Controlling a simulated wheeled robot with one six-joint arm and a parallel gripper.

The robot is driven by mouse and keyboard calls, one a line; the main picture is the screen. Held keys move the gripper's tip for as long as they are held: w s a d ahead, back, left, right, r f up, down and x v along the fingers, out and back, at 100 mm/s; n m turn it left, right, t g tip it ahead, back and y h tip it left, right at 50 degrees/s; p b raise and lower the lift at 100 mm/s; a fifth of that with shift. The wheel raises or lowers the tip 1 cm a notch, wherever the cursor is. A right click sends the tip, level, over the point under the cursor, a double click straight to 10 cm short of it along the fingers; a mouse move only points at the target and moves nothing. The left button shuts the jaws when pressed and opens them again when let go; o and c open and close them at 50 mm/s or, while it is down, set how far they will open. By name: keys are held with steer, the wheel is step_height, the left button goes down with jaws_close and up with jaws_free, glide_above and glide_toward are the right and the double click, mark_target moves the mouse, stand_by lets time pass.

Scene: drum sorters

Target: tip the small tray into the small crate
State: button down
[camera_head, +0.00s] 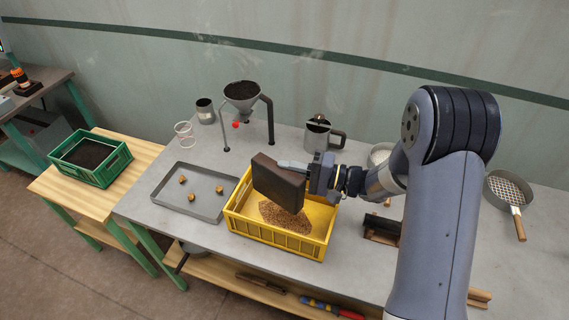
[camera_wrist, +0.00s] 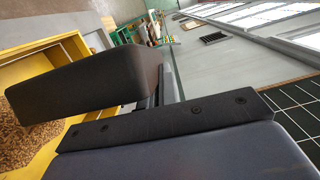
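A dark brown tray (camera_head: 277,184) is held on its side above the yellow crate (camera_head: 284,242). My gripper (camera_head: 308,172) is shut on the edge of the tray. In the wrist view the tray (camera_wrist: 85,85) fills the upper left, with its outer face toward the camera. A heap of brown grains (camera_head: 285,217) lies in the yellow crate, below the tray. The crate's wall also shows in the wrist view (camera_wrist: 40,62), with the grains (camera_wrist: 20,140) in it. The inside of the tray is hidden, so I cannot tell whether anything is left in it.
A grey flat tray (camera_head: 205,204) with a few small brown pieces lies left of the crate. A funnel on a stand (camera_head: 243,96) and a metal jug (camera_head: 317,135) stand behind. A green crate (camera_head: 91,158) sits on a wooden table at the left. A sieve (camera_head: 510,192) lies at the right.

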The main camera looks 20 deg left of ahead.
mark_target(276, 184)
steer(key=s+n, duration=0.1)
steer(key=s+a+n+h+p, duration=0.1)
steer(key=s, duration=0.1)
steer(key=s+a+n, duration=0.1)
steer(key=s, duration=0.1)
steer(key=shift+s+f+p, duration=0.1)
steer(key=shift+f+p, duration=0.15)
steer(key=shift+p, duration=0.15)
steer(key=s+a+f+n+t+h+b, duration=0.25)
steer(key=s+f+n+b, duration=0.2)
steer(key=s+b, duration=0.4)
steer(key=s+a+f+n+t+h+b, duration=0.2)
steer(key=s+a+f+n+b, duration=0.3)
steer(key=b, duration=0.6)
steer(key=shift+n, duration=0.75)
steer(key=r+p, duration=0.1)
steer(key=d+r+p, duration=0.1)
steer(key=r, duration=0.1)
steer(key=s+r+p, duration=0.1)
steer(key=r+p, duration=0.1)
steer(key=shift+d+r, duration=0.15)
steer(key=shift+r, duration=0.05)
